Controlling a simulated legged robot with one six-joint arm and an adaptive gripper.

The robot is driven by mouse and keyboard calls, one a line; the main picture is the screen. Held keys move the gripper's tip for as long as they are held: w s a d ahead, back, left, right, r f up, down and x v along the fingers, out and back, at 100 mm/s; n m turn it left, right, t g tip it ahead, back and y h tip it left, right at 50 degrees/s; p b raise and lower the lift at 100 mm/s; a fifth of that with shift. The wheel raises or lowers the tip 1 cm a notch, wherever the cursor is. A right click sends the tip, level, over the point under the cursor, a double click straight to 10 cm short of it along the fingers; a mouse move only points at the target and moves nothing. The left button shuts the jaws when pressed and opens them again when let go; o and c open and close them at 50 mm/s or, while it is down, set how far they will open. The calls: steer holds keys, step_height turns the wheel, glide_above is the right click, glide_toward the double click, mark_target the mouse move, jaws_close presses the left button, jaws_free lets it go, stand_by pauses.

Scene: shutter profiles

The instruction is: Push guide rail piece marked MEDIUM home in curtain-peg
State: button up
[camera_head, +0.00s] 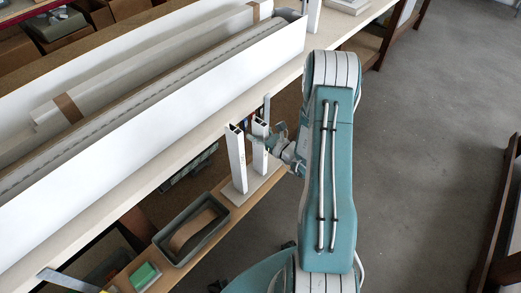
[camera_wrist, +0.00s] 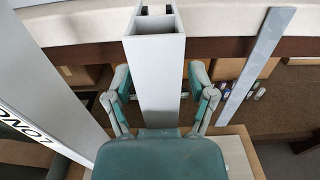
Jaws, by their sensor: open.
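Two white hollow profiles stand upright on a pale base (camera_head: 250,195) in the head view, one on the left (camera_head: 236,160) and one on the right (camera_head: 259,148). In the wrist view, a white hollow profile (camera_wrist: 157,75) stands between the fingers of my gripper (camera_wrist: 160,88). The fingers are open, one on each side, with gaps to it. To its left is a white profile marked LONG (camera_wrist: 50,75); to its right is a thin grey strip (camera_wrist: 257,62). No MEDIUM marking is readable. In the head view my gripper (camera_head: 279,135) is beside the right profile.
A long white trough (camera_head: 150,120) holding long profiles lies on the shelf edge behind. A grey bin (camera_head: 190,230) with a brown curved piece stands left of the base. A green and white block (camera_head: 145,275) is at lower left. Open floor lies right of my arm.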

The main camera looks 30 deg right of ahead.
steer(key=shift+w+a, duration=0.1)
steer(key=shift+w, duration=0.1)
jaws_close()
steer(key=shift+r, duration=0.15)
